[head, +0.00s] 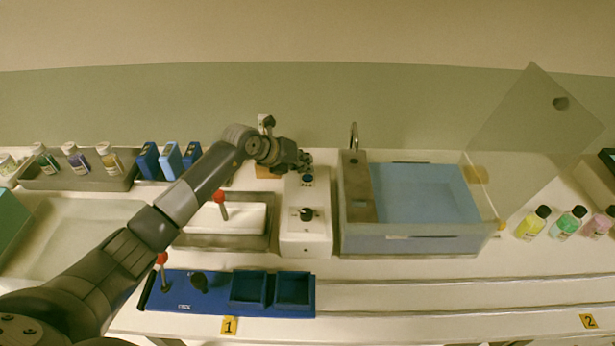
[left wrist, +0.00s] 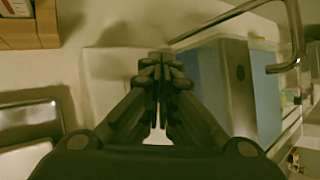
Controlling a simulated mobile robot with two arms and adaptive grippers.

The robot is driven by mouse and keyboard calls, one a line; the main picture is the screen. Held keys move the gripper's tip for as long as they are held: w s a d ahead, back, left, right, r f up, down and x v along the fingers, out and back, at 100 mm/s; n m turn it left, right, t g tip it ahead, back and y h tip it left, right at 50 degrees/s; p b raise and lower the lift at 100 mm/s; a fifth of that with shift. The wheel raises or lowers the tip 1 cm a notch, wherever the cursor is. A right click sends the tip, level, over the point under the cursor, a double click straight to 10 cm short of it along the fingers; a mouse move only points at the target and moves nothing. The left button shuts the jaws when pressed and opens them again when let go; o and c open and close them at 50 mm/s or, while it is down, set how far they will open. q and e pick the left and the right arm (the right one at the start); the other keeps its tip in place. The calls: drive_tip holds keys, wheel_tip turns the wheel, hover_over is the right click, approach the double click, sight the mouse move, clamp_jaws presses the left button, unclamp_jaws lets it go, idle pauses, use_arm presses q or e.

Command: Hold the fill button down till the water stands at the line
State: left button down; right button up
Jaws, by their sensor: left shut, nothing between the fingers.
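The white control box (head: 305,240) stands left of the tank, with a blue button (head: 307,178) near its far end and a black knob (head: 306,214) nearer me. My left gripper (head: 305,158) is shut and empty at the far end of the box, by the button. Whether it touches the button cannot be told. The left wrist view shows the shut fingers (left wrist: 162,62); the button is not visible there. The clear-walled tank (head: 362,245) holds pale blue water (head: 425,195). My right gripper is not in view.
A curved metal spout (head: 354,135) rises behind the tank; its pipe also shows in the left wrist view (left wrist: 285,67). A clear tilted panel (head: 530,115) stands at the tank's right. A blue tray (head: 215,307) and a red-knobbed lever (head: 219,197) lie left of the box.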

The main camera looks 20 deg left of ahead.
use_arm(q)
drive_tip(key=shift+f, duration=0.3)
drive_tip(key=shift+f+b, duration=0.3)
idle(0.4)
drive_tip(key=shift+f, duration=0.15)
idle(0.5)
drive_tip(key=shift+r+p, duration=0.65)
drive_tip(key=shift+r, duration=0.2)
drive_tip(key=shift+r, duration=0.1)
